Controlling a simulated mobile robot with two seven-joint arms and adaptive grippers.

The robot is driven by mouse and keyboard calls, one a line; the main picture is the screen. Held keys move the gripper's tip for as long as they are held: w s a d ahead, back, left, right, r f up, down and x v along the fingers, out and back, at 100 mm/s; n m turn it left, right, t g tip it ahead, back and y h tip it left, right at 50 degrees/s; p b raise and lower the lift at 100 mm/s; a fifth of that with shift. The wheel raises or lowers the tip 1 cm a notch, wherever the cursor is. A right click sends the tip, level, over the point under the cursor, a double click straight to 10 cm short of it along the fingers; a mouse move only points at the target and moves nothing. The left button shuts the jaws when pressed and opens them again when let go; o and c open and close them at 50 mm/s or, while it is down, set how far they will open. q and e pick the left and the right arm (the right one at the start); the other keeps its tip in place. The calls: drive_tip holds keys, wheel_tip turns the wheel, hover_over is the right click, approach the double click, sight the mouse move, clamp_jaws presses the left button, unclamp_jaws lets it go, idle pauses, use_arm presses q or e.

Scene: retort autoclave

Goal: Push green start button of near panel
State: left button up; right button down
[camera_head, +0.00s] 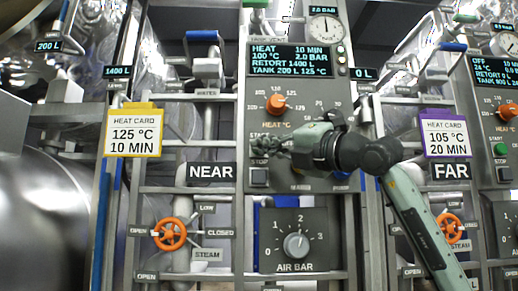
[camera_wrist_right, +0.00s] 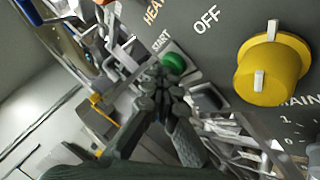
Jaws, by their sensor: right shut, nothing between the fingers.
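The near panel (camera_head: 330,178) is the grey console at the centre of the head view, above the air dial and right of the NEAR sign (camera_head: 211,172). Its green start button (camera_wrist_right: 174,64) shows in the right wrist view beside the START label, but my gripper hides it in the head view. My right gripper (camera_head: 262,146) is shut and empty, reaching in from the right across the panel. In the wrist view its fingertips (camera_wrist_right: 160,84) are close beside the button; I cannot tell whether they touch it. My left gripper is not in view.
The black stop button (camera_head: 258,177) sits just below my right gripper. An orange heat knob (camera_head: 276,104) is above it, and a yellow knob (camera_wrist_right: 268,70) shows in the wrist view. The display (camera_head: 291,60) reads HEAT 10 MIN. The far panel (camera_head: 487,125) stands at right.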

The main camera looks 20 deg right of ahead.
drive_tip(key=shift+s+a, duration=0.15)
drive_tip(key=shift+s, duration=0.6)
drive_tip(key=s+b, duration=0.1)
drive_tip(key=s, duration=0.1)
drive_tip(key=s+a+b, duration=0.1)
drive_tip(key=s, duration=0.1)
drive_tip(key=shift+s+a, duration=0.2)
drive_tip(key=shift+s, duration=0.1)
